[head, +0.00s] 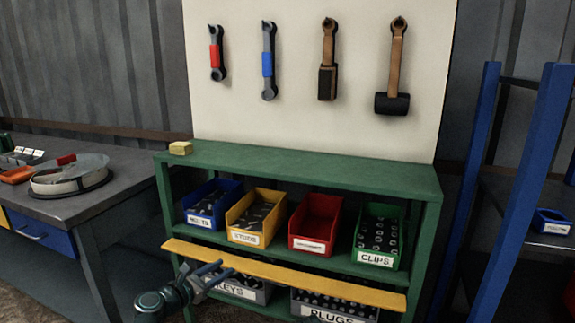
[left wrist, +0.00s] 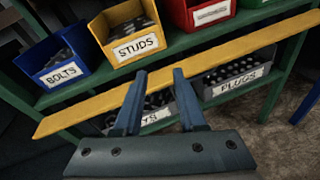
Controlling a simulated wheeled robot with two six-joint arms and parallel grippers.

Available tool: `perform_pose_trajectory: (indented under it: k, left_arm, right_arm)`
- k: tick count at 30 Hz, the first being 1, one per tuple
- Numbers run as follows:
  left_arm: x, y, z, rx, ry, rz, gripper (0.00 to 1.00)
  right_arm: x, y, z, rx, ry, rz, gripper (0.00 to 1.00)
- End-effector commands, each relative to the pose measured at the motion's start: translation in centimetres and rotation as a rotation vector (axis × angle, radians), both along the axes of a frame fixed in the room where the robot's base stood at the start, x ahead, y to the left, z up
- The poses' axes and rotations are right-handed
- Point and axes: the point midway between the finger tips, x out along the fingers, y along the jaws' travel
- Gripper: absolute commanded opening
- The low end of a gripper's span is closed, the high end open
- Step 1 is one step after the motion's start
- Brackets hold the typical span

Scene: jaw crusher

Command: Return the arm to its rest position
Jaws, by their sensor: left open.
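My left gripper (head: 215,275) is low in front of the green shelf rack (head: 300,165), near the yellow front bar (head: 290,276). In the left wrist view its two blue fingers (left wrist: 155,97) stand apart with nothing between them. The finger tips overlap the yellow bar in the picture; I cannot tell whether they touch it. The left forearm enters at the bottom of the head view. My right gripper is not in view.
Bins marked BOLTS (head: 212,205), STUDS (head: 257,220) and CLIPS (head: 378,238), plus a red bin (head: 315,225), sit on the rack. A workbench (head: 75,205) stands left, blue uprights (head: 525,195) right. Tools hang on the white board (head: 300,110).

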Motion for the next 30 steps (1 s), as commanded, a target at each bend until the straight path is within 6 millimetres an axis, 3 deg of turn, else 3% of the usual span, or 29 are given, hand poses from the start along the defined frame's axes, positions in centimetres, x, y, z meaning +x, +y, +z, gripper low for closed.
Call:
perform_pose_trajectory:
  k: [5, 8, 12, 14, 18, 22, 29, 30]
  left_arm:
    - [-2.1, -5.4, -3.1, 0.289, -0.031, -0.2, 0.4]
    - [-4.3, -9.1, -5.8, 0.519, -0.068, -0.384, 0.4]
    - [-9.9, -14.3, -11.2, 0.956, -0.173, -0.799, 0.4]
    - [-12.5, -15.4, -13.3, 1.135, -0.228, -1.004, 0.4]
    - [-17.4, -15.6, -16.6, 1.44, -0.343, -1.432, 0.4]
    - [-20.4, -14.6, -17.9, 1.611, -0.419, -1.758, 0.4]
    - [-24.0, -12.3, -18.0, 1.771, -0.501, -2.263, 0.4]
    - [-23.7, -12.3, -16.2, 1.766, -0.496, -2.242, 0.4]
  right_arm:
    - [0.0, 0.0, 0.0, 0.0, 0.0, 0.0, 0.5]
    - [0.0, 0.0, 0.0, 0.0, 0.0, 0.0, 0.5]
    - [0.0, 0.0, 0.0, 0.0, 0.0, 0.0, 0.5]
    - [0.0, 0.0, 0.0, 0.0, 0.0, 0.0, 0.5]
    - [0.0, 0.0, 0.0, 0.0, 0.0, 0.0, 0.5]
    - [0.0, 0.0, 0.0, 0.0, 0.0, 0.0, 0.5]
    - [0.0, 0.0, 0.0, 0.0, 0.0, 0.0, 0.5]
    - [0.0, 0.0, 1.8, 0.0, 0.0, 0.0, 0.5]
